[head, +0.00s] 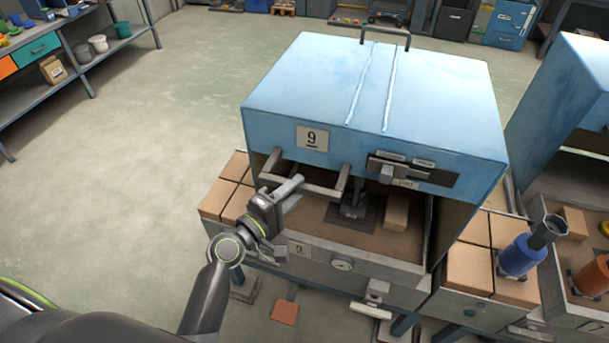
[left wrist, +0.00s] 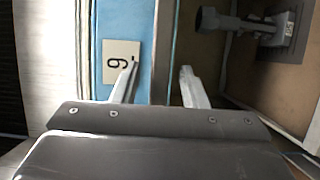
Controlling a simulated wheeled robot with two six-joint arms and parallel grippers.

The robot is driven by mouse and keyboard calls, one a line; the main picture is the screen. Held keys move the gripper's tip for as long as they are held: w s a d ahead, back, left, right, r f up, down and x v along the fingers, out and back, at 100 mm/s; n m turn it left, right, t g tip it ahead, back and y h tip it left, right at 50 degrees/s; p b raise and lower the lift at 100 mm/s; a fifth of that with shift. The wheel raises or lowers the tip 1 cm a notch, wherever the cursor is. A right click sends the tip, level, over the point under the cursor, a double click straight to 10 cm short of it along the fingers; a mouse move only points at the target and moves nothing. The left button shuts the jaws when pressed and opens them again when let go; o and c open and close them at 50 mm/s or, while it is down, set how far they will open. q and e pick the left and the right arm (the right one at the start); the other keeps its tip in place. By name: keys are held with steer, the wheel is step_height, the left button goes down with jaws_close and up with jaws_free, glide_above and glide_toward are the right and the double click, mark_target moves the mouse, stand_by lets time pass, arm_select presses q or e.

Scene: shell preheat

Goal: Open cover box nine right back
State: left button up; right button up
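The blue cover of box nine (head: 420,85) stands above its base tray (head: 375,262), with a gap along the front through which the inside shows. A "9" label (head: 312,138) is on the cover's front and also shows in the left wrist view (left wrist: 121,62). A grey bar handle (head: 325,190) sticks out below the label. My left gripper (head: 294,188) is at the handle's left end. In the left wrist view its two fingers (left wrist: 158,88) are apart, with a grey strip between or beyond them; contact cannot be told. My right gripper is out of view.
A dark fixture (head: 353,203) and a cardboard block (head: 396,212) are inside the box. Cartons flank it on both sides. A blue bottle-like part (head: 520,257) stands at the right, near another blue cover (head: 575,90). The floor at left is clear.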

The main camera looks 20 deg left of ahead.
arm_select(q)
steer(key=shift+p+x, duration=0.3)
steer(key=shift+x, duration=1.6)
steer(key=shift+c, duration=0.3)
jaws_close()
